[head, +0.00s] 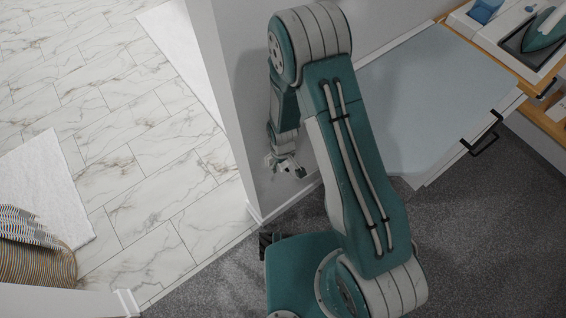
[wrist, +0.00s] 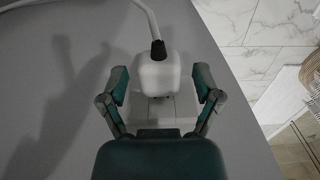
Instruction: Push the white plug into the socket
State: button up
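The white plug (wrist: 158,74) shows in the wrist view between my gripper's two fingers, with a black collar and a white cable rising from its top. My gripper (wrist: 160,80) is open, with a visible gap between each teal finger pad and the plug. The white socket plate (wrist: 150,112) is on the grey wall just below the plug in the picture. Small dark marks, perhaps pins, show at the plug's lower edge; how far they are in is hidden. In the head view my gripper (head: 288,168) is small and close to the wall, and the plug cannot be made out clearly.
The wall (head: 255,150) ends at a corner left of my gripper, beside the marble floor (head: 130,130). A pale blue board or surface (head: 430,95) with black handles stands at right, near an iron (head: 545,28). Dark carpet (head: 470,240) lies clear at lower right.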

jog(key=shift+w+a+r, duration=0.1)
jog(key=shift+w+r, duration=0.05)
jog(key=shift+w, duration=0.05)
jog(key=shift+r, duration=0.2)
notch_tip(320, 180, up, 12)
jog(key=shift+f, duration=0.25)
dwell(0.3)
